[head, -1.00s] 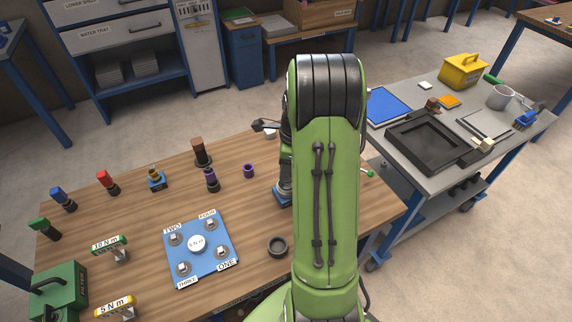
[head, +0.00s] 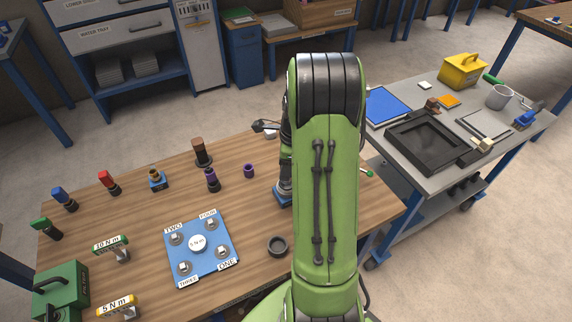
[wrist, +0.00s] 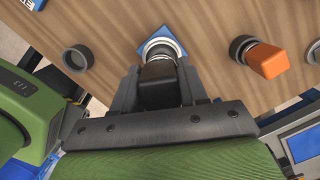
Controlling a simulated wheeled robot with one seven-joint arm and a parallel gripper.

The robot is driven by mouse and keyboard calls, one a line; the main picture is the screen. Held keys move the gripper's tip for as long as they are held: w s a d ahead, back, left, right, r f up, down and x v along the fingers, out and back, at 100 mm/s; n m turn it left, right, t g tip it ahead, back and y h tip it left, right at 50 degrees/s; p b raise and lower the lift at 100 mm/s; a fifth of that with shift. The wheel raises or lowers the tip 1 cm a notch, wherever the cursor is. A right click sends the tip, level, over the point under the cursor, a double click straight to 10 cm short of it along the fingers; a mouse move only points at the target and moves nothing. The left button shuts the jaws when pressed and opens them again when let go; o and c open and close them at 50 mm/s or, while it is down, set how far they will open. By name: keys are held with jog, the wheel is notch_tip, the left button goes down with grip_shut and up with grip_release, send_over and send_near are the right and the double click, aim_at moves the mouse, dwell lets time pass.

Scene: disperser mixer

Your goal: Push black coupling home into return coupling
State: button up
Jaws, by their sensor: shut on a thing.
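In the wrist view, my gripper (wrist: 160,86) is shut on the black coupling (wrist: 158,73), which sits between the two dark fingers. Directly beyond it is the silver ringed return coupling (wrist: 160,47) on a blue base (wrist: 177,46). The black coupling's front end overlaps the return coupling in the picture and looks lined up with it. How deep it sits cannot be told. In the head view my green arm hides the gripper and the black coupling. Part of the blue base (head: 281,198) shows at the arm's left edge.
A black ring (wrist: 77,58) lies left of the return coupling, and an orange-handled black part (wrist: 266,60) stands to the right. In the head view, a blue plate (head: 190,265) and several coloured couplings stand on the wooden bench (head: 140,212). A grey cart (head: 400,178) is at the right.

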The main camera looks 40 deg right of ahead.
jog(key=shift+f+b, duration=1.2)
jog(key=shift+f, duration=0.9)
jog(key=o, duration=1.3)
jog(key=shift+r, duration=0.1)
jog(key=shift+r, duration=0.1)
jog(key=r+p, duration=0.1)
jog(key=r, duration=0.4)
jog(key=s+d+r+p, duration=0.1)
jog(key=r+p, duration=0.1)
jog(key=r, duration=0.3)
jog(key=r+p, duration=0.1)
jog(key=r, duration=0.4)
jog(key=shift+s+d+r, duration=0.2)
jog(key=shift+s+d, duration=0.1)
jog(key=shift+s, duration=0.05)
